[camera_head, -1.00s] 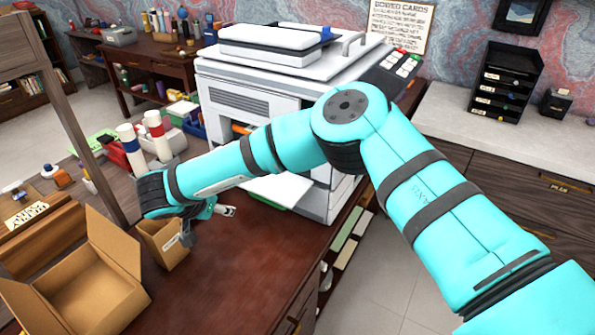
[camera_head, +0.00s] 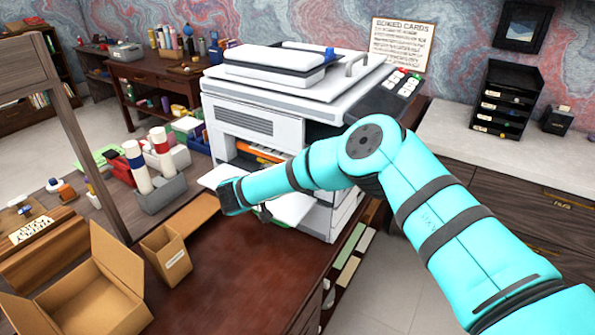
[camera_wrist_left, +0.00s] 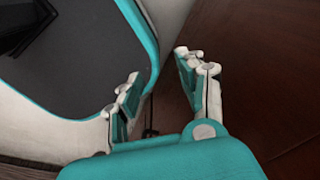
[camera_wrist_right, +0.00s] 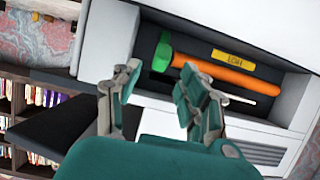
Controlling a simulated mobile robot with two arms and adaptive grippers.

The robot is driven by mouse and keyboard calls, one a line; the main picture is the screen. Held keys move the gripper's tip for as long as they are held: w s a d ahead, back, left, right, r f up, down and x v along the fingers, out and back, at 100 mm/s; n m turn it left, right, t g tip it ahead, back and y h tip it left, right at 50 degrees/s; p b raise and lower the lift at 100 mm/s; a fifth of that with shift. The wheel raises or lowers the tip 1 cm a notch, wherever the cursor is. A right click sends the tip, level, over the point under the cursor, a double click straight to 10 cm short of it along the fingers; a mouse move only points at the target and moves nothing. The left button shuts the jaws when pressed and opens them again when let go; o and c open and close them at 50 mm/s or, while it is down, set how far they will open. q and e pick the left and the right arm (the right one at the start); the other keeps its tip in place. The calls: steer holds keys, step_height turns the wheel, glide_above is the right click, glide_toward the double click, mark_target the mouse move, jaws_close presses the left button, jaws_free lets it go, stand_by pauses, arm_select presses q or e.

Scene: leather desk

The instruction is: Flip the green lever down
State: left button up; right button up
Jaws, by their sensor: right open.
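The green lever (camera_wrist_right: 162,52) shows in the right wrist view at the left end of an orange cylinder (camera_wrist_right: 222,76) inside the machine's open bay, near a yellow label. My right gripper (camera_wrist_right: 158,78) is open and empty, with its fingers in front of and just below the lever in that picture. I cannot tell the gap in depth. In the head view the white machine (camera_head: 250,100) stands on the desk, and my right arm hides the right gripper and the lever. My left gripper (camera_wrist_left: 155,75) is open and empty in the left wrist view; it is outside the head view.
A white tray (camera_head: 285,205) juts from the machine's front, close to my right wrist. Open cardboard boxes (camera_head: 95,285) and a grey holder (camera_head: 160,195) with bottles stand to the left. The desk's front middle (camera_head: 235,275) is clear.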

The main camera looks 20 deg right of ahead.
steer(key=shift+x, duration=2.35)
steer(key=shift+f, duration=0.1)
jaws_close()
